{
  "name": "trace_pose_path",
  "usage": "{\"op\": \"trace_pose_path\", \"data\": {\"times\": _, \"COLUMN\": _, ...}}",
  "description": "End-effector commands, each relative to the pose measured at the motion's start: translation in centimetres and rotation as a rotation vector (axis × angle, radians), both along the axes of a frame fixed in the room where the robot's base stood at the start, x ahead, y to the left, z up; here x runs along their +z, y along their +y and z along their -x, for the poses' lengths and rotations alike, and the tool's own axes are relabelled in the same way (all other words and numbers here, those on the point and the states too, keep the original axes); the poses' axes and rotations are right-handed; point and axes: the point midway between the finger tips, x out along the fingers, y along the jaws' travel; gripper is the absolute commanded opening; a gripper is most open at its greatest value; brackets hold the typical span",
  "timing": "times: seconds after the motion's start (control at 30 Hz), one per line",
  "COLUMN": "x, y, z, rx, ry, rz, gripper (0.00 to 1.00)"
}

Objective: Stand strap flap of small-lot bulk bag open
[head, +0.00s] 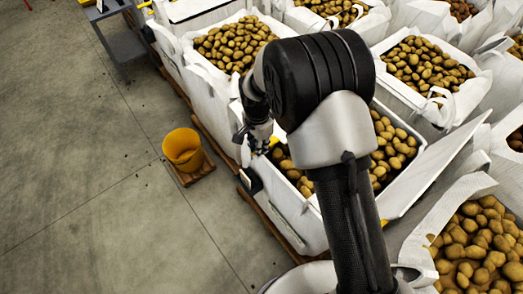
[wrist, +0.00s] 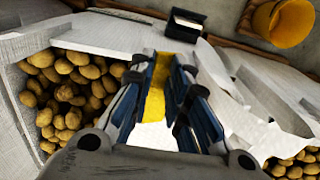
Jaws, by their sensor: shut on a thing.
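My gripper (head: 262,142) is at the left rim of a white bulk bag (head: 308,222) filled with potatoes, below my arm in the head view. In the wrist view my gripper (wrist: 165,100) is shut on a yellow strap flap (wrist: 156,92), which runs between the fingers. A small piece of this yellow flap (head: 274,141) shows beside the gripper in the head view. White bag fabric (wrist: 105,36) lies around and behind the fingers. My arm hides the middle of the bag, and the fingers hide part of the flap.
Potatoes (wrist: 75,90) fill the opening left of the fingers. A dark box with a pale top (wrist: 185,25) is on the bag's outer side. A yellow bucket (head: 183,150) stands on the floor to the left. Other potato-filled bags crowd behind and right. The left floor is mostly clear.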

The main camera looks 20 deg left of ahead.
Motion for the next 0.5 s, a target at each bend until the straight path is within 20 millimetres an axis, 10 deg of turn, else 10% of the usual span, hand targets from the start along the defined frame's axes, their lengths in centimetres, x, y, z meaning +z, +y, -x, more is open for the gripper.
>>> {"op": "trace_pose_path", "data": {"times": 0.5, "x": 2.0, "y": 2.3, "z": -1.0, "rx": -0.002, "ry": -0.028, "rz": -0.037, "gripper": 0.0}}
